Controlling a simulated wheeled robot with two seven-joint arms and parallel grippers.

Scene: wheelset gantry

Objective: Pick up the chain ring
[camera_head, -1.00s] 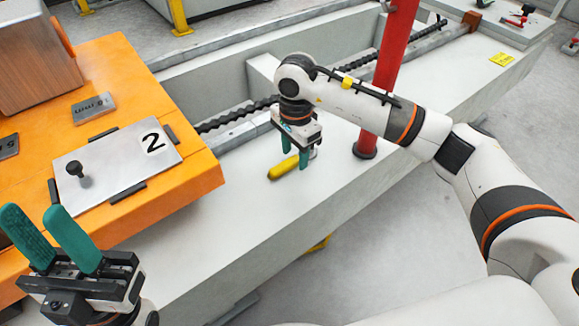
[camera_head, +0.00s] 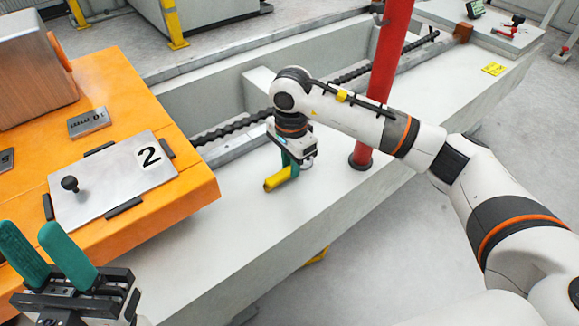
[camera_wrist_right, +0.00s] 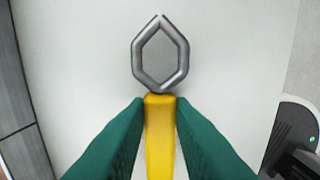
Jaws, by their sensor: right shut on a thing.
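The chain ring has a grey metal six-sided link (camera_wrist_right: 138,52) joined to a yellow handle (camera_wrist_right: 160,140), seen in the right wrist view. In the head view its yellow handle (camera_head: 274,183) shows over the pale beam top; the link is mostly hidden by my gripper. My right gripper (camera_head: 288,168) points down and is shut on the yellow handle, with a green finger on each side of it in the wrist view (camera_wrist_right: 160,102). I cannot tell whether the handle touches the beam. My left gripper (camera_head: 30,230) is open and empty at the lower left.
A red post (camera_head: 385,80) stands on the beam (camera_head: 250,225) right of my right gripper. An orange bench (camera_head: 190,190) with a metal plate (camera_head: 105,190) marked 2 is at left. A dark twisted bar (camera_head: 235,124) runs behind. The beam's front is clear.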

